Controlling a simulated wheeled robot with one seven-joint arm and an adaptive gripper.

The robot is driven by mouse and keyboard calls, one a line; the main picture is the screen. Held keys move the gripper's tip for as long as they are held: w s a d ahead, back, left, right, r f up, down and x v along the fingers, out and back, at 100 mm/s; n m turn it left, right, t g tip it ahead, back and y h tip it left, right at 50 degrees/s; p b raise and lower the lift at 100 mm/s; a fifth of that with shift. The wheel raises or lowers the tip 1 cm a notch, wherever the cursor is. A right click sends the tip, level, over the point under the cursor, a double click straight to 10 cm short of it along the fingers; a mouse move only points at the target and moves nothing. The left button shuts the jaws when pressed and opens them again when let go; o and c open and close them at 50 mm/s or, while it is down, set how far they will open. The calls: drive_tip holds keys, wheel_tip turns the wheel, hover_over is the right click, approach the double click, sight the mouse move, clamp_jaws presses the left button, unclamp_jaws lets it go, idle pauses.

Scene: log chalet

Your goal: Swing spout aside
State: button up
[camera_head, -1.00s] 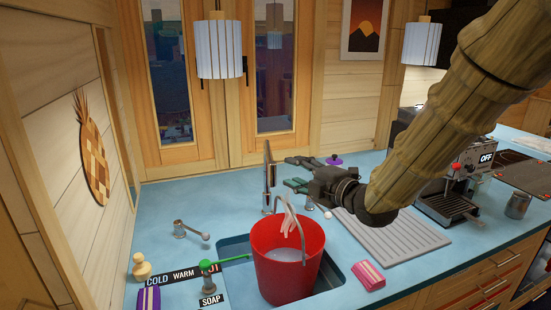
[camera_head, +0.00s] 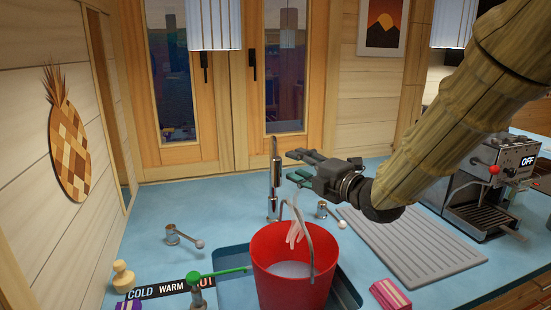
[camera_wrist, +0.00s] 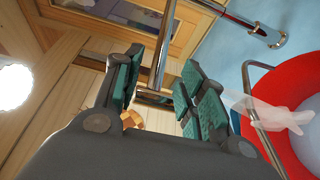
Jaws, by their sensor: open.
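The chrome spout (camera_head: 274,175) stands upright behind the sink, at the back of the red bucket. My gripper (camera_head: 293,167) is open, just right of the spout's upper part, with its green-padded fingers pointing left towards it. In the wrist view, a chrome pipe of the spout (camera_wrist: 163,45) shows in the gap between the fingertips of my gripper (camera_wrist: 160,62). I cannot tell whether either finger touches it. Another chrome length runs to a round base on the counter.
The red bucket (camera_head: 268,265) stands in the sink with liquid and a pink glove (camera_head: 296,226) at its rim. Its raised handle is close below my gripper. Tap levers stand left (camera_head: 180,238) and right (camera_head: 326,211). A ribbed drainboard (camera_head: 410,245) and coffee machine (camera_head: 490,190) are at right.

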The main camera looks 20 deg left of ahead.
drive_tip(key=p+x, duration=0.2)
drive_tip(key=x, duration=0.7)
drive_tip(key=shift+w+a+f+p, duration=0.2)
drive_tip(key=shift+w+a+p, duration=0.05)
drive_tip(key=shift+a+p, duration=0.05)
drive_tip(key=shift+c, duration=0.5)
clamp_jaws()
